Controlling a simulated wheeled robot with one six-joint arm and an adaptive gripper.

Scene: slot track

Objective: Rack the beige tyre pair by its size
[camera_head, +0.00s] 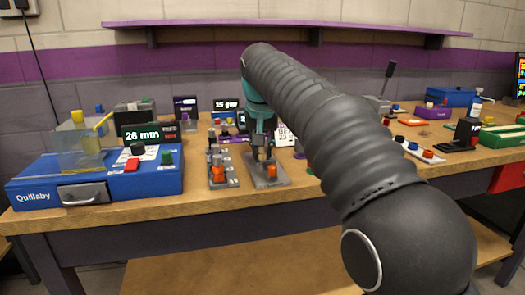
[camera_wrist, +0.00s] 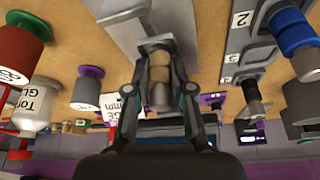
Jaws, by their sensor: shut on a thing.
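The beige tyre pair (camera_head: 263,154) is between the fingers of my gripper (camera_head: 262,140), just above a grey plate. In the wrist view the tan pair (camera_wrist: 159,68) sits between both fingers on a grey shaft-like piece, and my gripper (camera_wrist: 159,85) is shut on it. A dark grey numbered rack (camera_wrist: 238,65) lies to the right in that view, with a "2" label and a blue-and-grey piece. The same rack (camera_head: 219,178) is left of my gripper in the head view, with orange and grey pieces on it. Whether the tyres touch the plate is unclear.
The grey plate (camera_head: 277,181) under my gripper carries an orange piece (camera_head: 271,170). A blue Quillaby machine (camera_head: 98,180) with a "26 mm" display stands left. Small spools and a glue bottle (camera_wrist: 33,108) crowd the wrist view's left.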

